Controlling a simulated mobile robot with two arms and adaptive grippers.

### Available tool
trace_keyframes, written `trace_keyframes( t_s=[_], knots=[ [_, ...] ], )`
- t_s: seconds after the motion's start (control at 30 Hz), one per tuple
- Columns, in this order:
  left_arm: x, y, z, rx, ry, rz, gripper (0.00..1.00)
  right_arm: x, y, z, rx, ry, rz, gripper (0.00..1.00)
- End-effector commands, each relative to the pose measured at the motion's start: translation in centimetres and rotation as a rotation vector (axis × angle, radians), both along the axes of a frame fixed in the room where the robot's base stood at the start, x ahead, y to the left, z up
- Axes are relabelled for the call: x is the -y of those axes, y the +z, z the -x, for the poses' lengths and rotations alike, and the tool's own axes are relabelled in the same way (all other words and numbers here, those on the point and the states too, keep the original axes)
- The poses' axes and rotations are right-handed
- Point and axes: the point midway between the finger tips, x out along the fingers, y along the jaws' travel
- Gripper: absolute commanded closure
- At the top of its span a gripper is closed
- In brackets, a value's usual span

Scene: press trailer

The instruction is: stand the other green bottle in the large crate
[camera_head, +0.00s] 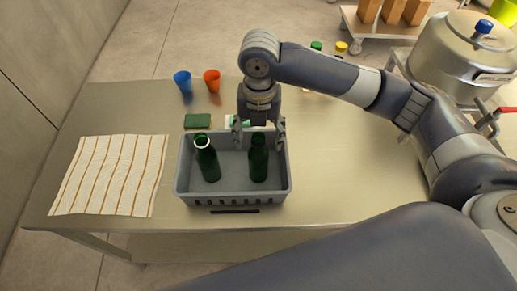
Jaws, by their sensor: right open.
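A grey crate (233,197) stands on the table and holds two dark green bottles. The left bottle (208,164) has a pale ring at its mouth and stands in the left part of the crate, seeming to lean a little in this view. The right bottle (258,162) stands upright in the right part. My right gripper (259,136) is over the crate's back right, pointing down with its fingers spread to either side of the right bottle's top. I cannot tell whether a finger touches it. My left gripper is out of view.
A striped cloth (110,175) lies left of the crate. Behind the crate are a green block (198,121), a blue cup (182,81) and an orange cup (212,80). A large metal pot (462,60) stands at right. The table (350,200) is clear right of the crate.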

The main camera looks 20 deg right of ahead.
Motion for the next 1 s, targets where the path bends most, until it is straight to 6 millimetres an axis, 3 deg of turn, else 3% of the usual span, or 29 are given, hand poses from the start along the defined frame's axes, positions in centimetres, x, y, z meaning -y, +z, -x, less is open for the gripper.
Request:
trace_keyframes(
  t_s=[0.2, 0.33, 1.0],
  knots=[
    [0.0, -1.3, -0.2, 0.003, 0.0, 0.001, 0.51, 0.0, 3.8, -0.1, 0.004, 0.001, -0.001, 0.33],
    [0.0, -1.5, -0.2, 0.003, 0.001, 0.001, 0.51, 0.0, 5.1, 0.0, 0.001, 0.001, -0.001, 0.33],
    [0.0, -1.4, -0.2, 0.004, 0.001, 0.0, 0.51, 0.0, 5.5, 0.1, -0.001, 0.001, 0.0, 0.33]
  ],
)
